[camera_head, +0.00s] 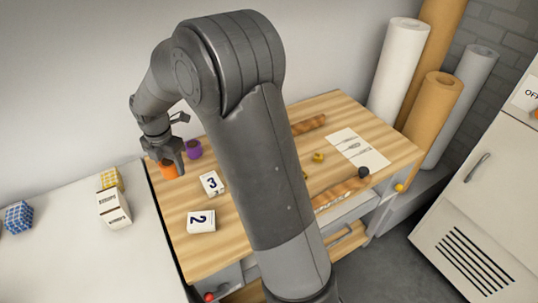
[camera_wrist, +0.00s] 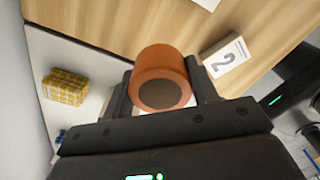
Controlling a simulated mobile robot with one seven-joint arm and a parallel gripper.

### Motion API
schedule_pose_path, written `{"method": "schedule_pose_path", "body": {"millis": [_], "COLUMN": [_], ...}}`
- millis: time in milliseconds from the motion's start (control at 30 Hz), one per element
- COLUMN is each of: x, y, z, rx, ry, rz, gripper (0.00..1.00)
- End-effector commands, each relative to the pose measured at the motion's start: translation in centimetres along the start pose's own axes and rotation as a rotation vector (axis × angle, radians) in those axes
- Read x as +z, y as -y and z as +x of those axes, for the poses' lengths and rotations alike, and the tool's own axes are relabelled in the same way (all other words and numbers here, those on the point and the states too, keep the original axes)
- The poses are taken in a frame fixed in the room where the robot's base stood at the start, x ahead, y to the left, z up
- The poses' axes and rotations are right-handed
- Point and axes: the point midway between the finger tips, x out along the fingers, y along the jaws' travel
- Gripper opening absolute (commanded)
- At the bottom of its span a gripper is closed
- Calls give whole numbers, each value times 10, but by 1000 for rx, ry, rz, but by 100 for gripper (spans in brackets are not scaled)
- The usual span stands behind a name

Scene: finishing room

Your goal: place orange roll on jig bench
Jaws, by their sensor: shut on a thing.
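The orange roll (camera_wrist: 160,75) is between the two fingers of my gripper (camera_wrist: 163,92) in the wrist view, with its dark round end facing the camera. In the head view the orange roll (camera_head: 168,169) shows under my gripper (camera_head: 170,160), over the left back edge of the wooden jig bench (camera_head: 235,240). My gripper is shut on the roll. I cannot tell whether the roll touches the bench top. My arm hides the middle of the bench.
A purple roll (camera_head: 194,149) stands close right of my gripper. Blocks marked 3 (camera_head: 211,183) and 2 (camera_head: 201,222) lie on the bench's left part. A white table (camera_head: 75,250) at left holds a yellow bundle (camera_head: 111,179), a white box (camera_head: 114,209) and a blue bundle (camera_head: 18,216).

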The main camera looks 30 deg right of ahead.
Motion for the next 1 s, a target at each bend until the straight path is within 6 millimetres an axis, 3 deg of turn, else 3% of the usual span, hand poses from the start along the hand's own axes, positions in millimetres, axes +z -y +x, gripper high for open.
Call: {"method": "schedule_pose_path", "body": {"millis": [33,300,500,600,833,1000], "x": [27,152,234,264,301,304], "y": [6,59,116,144,184,175], "z": [0,0,1,1,2,11], "rx": [1,0,0,0,-2,-3], "ry": [0,3,5,7,8,8], "rz": [68,411,655,754,885,900], "gripper": [29,29,29,29,29,29]}}
